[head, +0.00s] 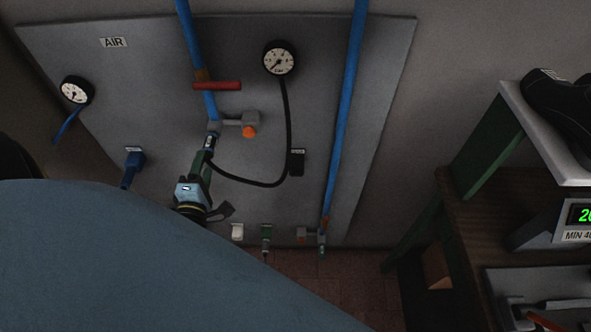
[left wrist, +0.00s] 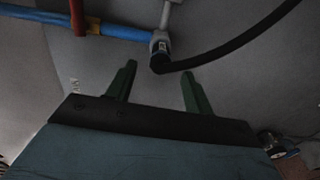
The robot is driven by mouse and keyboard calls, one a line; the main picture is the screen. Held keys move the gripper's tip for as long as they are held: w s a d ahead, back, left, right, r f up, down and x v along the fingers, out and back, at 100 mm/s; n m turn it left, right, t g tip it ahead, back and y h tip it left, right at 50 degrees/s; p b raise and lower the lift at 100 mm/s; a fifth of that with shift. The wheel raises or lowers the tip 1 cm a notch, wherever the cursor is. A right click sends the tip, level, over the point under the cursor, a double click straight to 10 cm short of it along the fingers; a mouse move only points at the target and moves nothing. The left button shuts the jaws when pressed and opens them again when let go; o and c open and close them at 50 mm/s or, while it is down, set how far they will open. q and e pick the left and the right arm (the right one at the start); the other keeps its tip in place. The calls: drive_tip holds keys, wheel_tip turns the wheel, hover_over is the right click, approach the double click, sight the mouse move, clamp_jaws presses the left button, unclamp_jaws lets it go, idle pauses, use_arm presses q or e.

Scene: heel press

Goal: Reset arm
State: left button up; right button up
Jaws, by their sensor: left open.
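My left gripper (head: 206,163) is in front of the grey air panel (head: 130,85), below the red valve handle (head: 216,86). In the left wrist view its two green fingers (left wrist: 159,69) are spread apart with nothing held between them. The end fitting of the black hose (left wrist: 160,47) shows just beyond the fingertips. Whether the fingers touch it I cannot tell. The hose (head: 287,115) runs up to a round gauge (head: 279,58). My blue left arm covers the lower left of the head view. My right gripper is not in view.
Blue pipes (head: 345,110) run down the panel, with an orange-capped fitting (head: 249,131) beside the gripper. A second gauge (head: 76,91) is at left. A bench (head: 497,208) with a green-digit display (head: 581,214) and a dark shoe (head: 560,100) on a shelf stand at right.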

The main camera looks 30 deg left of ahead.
use_arm(q)
drive_tip(key=v, duration=0.5)
drive_tip(key=shift+s+b, duration=0.15)
drive_tip(key=shift+b, duration=0.2)
drive_tip(key=shift+d+f, duration=0.1)
drive_tip(key=s+d+f+m+g+h+b, duration=0.1)
drive_tip(key=d+f+m+g+h+b, duration=0.3)
drive_tip(key=f, duration=0.7)
drive_tip(key=s+d+f+m+h+b, duration=0.15)
drive_tip(key=d+f+m, duration=0.4)
drive_tip(key=f, duration=0.55)
drive_tip(key=s+d+f+m+g+h+b, duration=0.1)
drive_tip(key=d+f+m+h+b, duration=0.25)
drive_tip(key=f, duration=0.75)
drive_tip(key=s+d+f+m+g+b, duration=0.3)
drive_tip(key=s+f+m+g, duration=0.6)
drive_tip(key=s+f+m, duration=0.5)
drive_tip(key=s+f, duration=0.4)
drive_tip(key=f, duration=0.1)
drive_tip(key=shift+s+h, duration=0.2)
drive_tip(key=shift+h, duration=0.1)
